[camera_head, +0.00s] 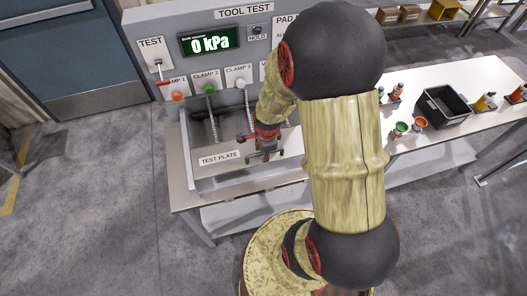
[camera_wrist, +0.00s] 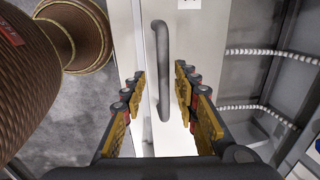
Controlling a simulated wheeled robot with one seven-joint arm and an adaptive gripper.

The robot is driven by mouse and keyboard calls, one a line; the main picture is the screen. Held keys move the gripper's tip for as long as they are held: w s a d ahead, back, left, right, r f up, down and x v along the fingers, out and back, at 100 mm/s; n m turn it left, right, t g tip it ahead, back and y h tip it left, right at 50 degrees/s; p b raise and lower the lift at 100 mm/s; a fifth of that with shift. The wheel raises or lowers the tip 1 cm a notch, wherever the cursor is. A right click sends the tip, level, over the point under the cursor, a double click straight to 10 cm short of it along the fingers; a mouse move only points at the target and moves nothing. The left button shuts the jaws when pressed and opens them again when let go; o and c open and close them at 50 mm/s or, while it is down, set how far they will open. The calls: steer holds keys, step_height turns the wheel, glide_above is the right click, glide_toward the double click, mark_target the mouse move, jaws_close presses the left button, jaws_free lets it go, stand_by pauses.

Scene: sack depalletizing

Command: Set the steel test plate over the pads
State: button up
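The steel test plate (camera_head: 220,158) is a pale panel with a "TEST PLATE" label, at the front of the metal test bay. In the wrist view the plate (camera_wrist: 205,45) fills the upper middle, with a grey bar handle (camera_wrist: 162,60) on it. My gripper (camera_wrist: 160,72) is open, with one finger on each side of the handle, and neither finger appears to touch it. In the head view my gripper (camera_head: 266,150) is over the right part of the plate. My arm hides much of the bay's right side. I cannot make out the pads.
The tester's back panel has a display (camera_head: 209,44) reading 0 kPa, a TEST lever (camera_head: 160,72) and clamp knobs. Coiled hoses (camera_wrist: 275,54) run inside the bay. A black bin (camera_head: 446,106) and small bottles stand on the bench at right. Grey floor lies open at left.

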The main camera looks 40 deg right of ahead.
step_height(320, 180, up, 12)
steer(key=s+a, duration=0.1)
steer(key=s, duration=0.1)
steer(key=shift+f, duration=0.15)
stand_by(0.7)
